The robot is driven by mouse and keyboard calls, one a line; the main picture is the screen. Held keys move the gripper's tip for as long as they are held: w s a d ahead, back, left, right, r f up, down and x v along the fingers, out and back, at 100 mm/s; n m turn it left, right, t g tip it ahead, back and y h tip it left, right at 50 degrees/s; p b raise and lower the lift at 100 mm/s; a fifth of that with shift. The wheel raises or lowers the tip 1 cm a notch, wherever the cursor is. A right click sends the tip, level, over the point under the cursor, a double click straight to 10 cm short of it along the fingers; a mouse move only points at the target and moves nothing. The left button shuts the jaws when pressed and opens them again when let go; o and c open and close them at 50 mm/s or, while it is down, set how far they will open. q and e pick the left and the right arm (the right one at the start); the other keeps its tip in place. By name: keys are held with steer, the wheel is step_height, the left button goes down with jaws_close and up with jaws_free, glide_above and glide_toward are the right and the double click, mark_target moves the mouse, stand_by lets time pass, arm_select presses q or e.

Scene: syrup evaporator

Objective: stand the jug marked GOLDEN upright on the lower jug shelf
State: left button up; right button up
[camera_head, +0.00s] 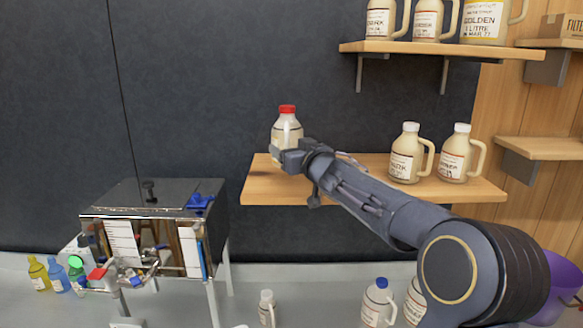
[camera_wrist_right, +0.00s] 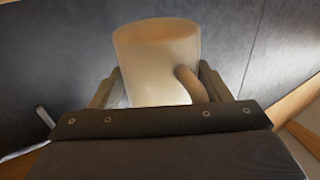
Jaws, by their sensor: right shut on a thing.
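My right gripper (camera_head: 292,160) is shut on a cream jug with a red cap (camera_head: 286,130), at the left end of the lower jug shelf (camera_head: 280,197). The jug looks upright; my gripper hides its lower part, so I cannot tell whether it touches the shelf. Its label is not readable. In the right wrist view the jug (camera_wrist_right: 155,60) and its handle sit between the fingers (camera_wrist_right: 155,90). A jug reading GOLDEN (camera_head: 485,18) stands on the upper shelf (camera_head: 440,48), its top cut off. My left gripper is not in view.
Two white-capped jugs (camera_head: 407,155) (camera_head: 455,155) stand on the lower shelf's right part. A metal evaporator (camera_head: 150,225) stands lower left. More jugs (camera_head: 377,303) and small bottles (camera_head: 40,274) stand below.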

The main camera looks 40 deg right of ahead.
step_height(320, 180, down, 3)
steer(key=b, duration=0.2)
steer(key=shift+f+b, duration=0.2)
steer(key=shift+b, duration=0.1)
steer(key=shift+w+d, duration=0.15)
steer(key=shift+f, duration=0.15)
steer(key=o, duration=1.4)
steer(key=shift+f, duration=0.15)
steer(key=shift+o, duration=0.2)
steer(key=shift+r, duration=0.4)
steer(key=v, duration=1.2)
steer(key=shift+f+p, duration=0.15)
steer(key=shift+p, duration=0.25)
